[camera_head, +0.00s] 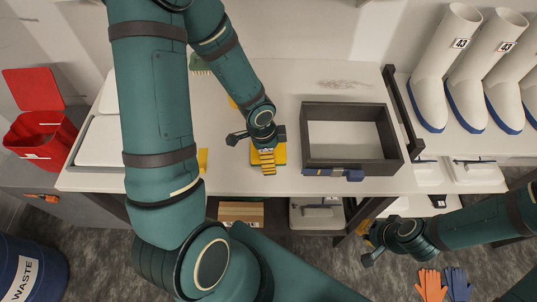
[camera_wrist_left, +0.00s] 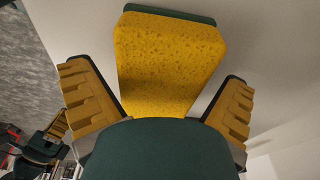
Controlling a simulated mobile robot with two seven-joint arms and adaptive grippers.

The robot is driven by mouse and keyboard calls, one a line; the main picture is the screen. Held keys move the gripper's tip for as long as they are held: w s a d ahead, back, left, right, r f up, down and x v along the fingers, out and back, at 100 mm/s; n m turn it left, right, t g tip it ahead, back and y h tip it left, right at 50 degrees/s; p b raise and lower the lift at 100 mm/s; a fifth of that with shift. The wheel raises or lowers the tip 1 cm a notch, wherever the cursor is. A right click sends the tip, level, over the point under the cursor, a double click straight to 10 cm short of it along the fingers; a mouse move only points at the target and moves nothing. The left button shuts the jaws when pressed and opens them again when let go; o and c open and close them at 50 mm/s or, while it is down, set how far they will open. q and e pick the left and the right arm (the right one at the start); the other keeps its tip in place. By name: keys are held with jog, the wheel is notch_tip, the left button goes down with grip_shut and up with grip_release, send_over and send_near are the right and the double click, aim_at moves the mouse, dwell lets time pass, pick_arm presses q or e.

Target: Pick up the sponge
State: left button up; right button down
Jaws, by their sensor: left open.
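The sponge is a yellow block with a dark green backing, and it fills the middle of the left wrist view (camera_wrist_left: 165,60). In the head view the sponge (camera_head: 279,155) lies on the white bench top, mostly hidden under my left gripper (camera_head: 266,160). My left gripper is open, with one ridged yellow finger on each side of the sponge in the wrist view. I see gaps between the fingers and the sponge's upper part; its lower end is hidden. My right gripper (camera_head: 366,241) is beyond the bench's front edge, away from the sponge; its opening is unclear.
A dark grey open tray (camera_head: 309,166) stands right of the sponge, with a blue item (camera_head: 333,173) at its front. White boots (camera_head: 432,90) stand at the right. A red bin (camera_head: 38,133) is at the left. My left arm hides part of the bench.

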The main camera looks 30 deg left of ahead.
pick_arm(q)
jog(key=shift+f, duration=0.15)
jog(key=c, duration=1)
jog(key=shift+c, duration=0.2)
notch_tip(320, 180, up, 10)
jog(key=p, duration=0.4)
jog(key=o, duration=0.4)
jog(key=shift+c, duration=0.2)
jog(key=c, duration=0.4)
